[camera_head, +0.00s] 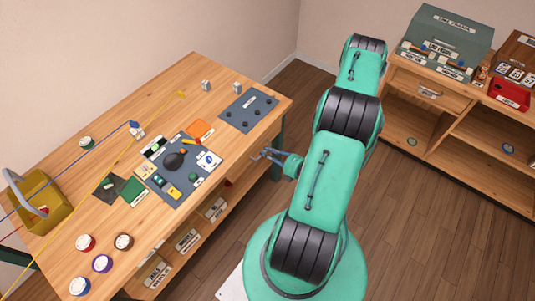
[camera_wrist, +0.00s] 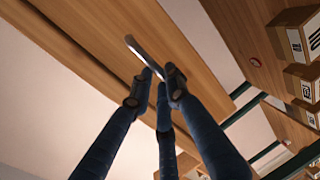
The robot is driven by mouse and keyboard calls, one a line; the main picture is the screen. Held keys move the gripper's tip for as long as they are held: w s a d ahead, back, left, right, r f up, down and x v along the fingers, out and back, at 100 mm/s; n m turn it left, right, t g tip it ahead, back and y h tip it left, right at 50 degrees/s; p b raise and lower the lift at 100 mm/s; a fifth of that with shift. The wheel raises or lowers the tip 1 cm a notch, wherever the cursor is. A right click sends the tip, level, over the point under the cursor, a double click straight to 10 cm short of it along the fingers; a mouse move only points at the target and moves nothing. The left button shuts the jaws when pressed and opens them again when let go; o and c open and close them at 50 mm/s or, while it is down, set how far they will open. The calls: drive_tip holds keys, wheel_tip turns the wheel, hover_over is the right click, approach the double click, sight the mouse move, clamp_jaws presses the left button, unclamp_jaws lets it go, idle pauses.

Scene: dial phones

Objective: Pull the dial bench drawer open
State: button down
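The wooden dial bench (camera_head: 190,75) stands at the left in the head view. Its drawer front (camera_wrist: 195,50) shows as a wood panel in the wrist view, with a slim metal bar handle (camera_wrist: 138,50). My gripper (camera_head: 257,155) is at the bench's front edge, below the top. In the wrist view its dark fingers (camera_wrist: 160,82) reach up to the near end of the handle, with fingertips on both sides of it. The fingertips are close together; I cannot tell whether they press on the bar. The drawer's opening is not visible in the head view.
Phone parts and a dark mat (camera_head: 180,190) lie on the bench top, with a yellow basket (camera_head: 38,208) at the left. Labelled boxes (camera_head: 188,239) sit on the shelf below. Another wooden cabinet (camera_head: 400,95) stands at the right. Wooden floor (camera_head: 420,230) is clear at lower right.

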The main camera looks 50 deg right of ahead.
drive_tip(key=shift+s, duration=0.1)
drive_tip(key=f+p+v, duration=0.1)
drive_tip(key=f+v, duration=0.2)
drive_tip(key=v, duration=1.1)
drive_tip(key=s+f+p+v, duration=0.1)
drive_tip(key=f+v, duration=0.2)
drive_tip(key=v, duration=1.1)
drive_tip(key=shift+s+p, duration=0.3)
drive_tip(key=c, duration=1.7)
unclamp_jaws()
drive_tip(key=shift+o, duration=0.2)
drive_tip(key=shift+s+r, duration=0.1)
drive_tip(key=v, duration=1.1)
drive_tip(key=shift+s, duration=0.4)
